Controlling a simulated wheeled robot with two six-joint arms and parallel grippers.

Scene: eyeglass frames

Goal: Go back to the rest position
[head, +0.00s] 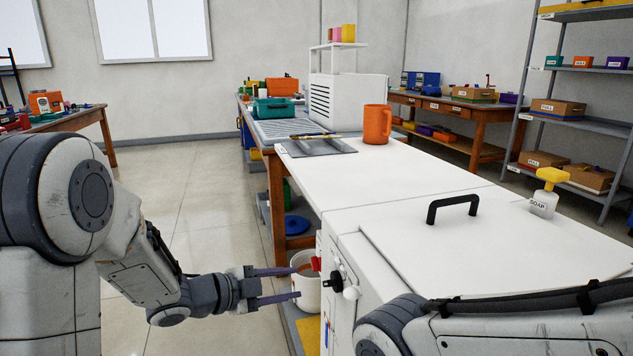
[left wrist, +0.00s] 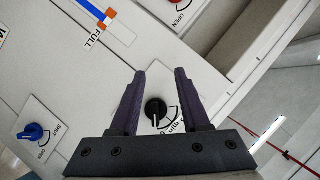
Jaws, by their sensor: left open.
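My left gripper (head: 294,283) is open and empty, beside the front panel of the white cabinet (head: 370,250). In the left wrist view, its two dark fingers (left wrist: 167,75) point at the panel, with a black dial (left wrist: 155,110) showing between them. I cannot tell whether the fingers touch it. The black dial (head: 337,282) also shows in the head view, just right of the fingertips. My right arm (head: 520,320) crosses the lower right of the head view; its gripper is not visible.
A red knob (left wrist: 177,5), a blue knob (left wrist: 33,132) and a FULL gauge (left wrist: 97,20) are on the panel. A white bucket (head: 309,295) stands behind my left fingers. Open floor (head: 190,215) lies left.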

